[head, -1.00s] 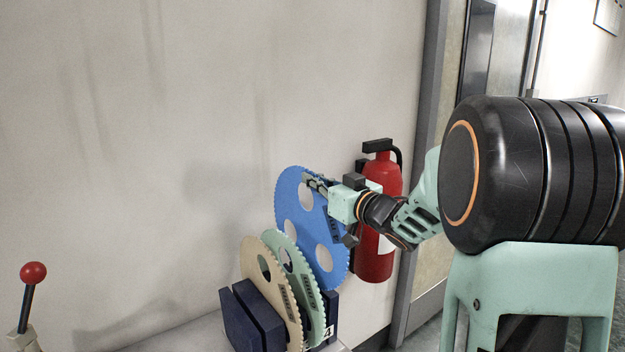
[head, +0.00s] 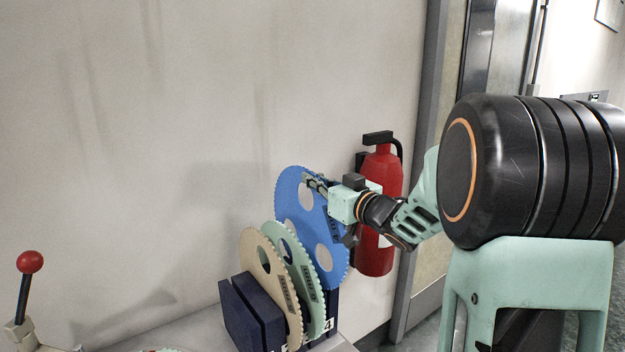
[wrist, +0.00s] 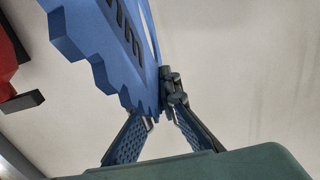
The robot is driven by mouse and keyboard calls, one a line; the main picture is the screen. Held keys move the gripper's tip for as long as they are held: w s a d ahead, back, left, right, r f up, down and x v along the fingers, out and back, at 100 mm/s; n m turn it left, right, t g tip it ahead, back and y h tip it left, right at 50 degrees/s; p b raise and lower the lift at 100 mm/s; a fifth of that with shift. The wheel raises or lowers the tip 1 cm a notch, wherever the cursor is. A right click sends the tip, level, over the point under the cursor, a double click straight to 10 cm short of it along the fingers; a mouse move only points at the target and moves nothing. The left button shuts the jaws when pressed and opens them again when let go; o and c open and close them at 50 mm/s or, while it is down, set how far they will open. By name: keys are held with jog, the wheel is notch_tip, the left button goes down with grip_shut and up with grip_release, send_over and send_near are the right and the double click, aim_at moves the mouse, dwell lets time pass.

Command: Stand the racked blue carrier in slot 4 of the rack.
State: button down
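The blue carrier (head: 302,231) is a large toothed disc with round holes, upright and slightly tilted at the back of the rack (head: 250,318) in the head view. My gripper (head: 312,182) is shut on its upper right edge. In the wrist view the blue carrier (wrist: 92,38) passes between the two fingers (wrist: 163,100). Its lower edge is partly hidden behind the green carrier, so I cannot tell how far it sits in a slot. A label "4" (head: 329,323) shows at the rack's right end.
A green carrier (head: 312,296) and a beige carrier (head: 265,270) stand in the rack in front of the blue one. A red fire extinguisher (head: 375,262) hangs on the wall just right. A red-knobbed lever (head: 30,262) stands at far left. The wall is close behind.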

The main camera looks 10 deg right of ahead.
aim_at(345, 251)
jog(key=shift+f+b, duration=5.2)
jog(key=shift+f, duration=1.45)
jog(key=c, duration=2.1)
grip_release()
jog(key=shift+s+f, duration=0.1)
jog(key=shift+f, duration=0.05)
jog(key=v, duration=1.2)
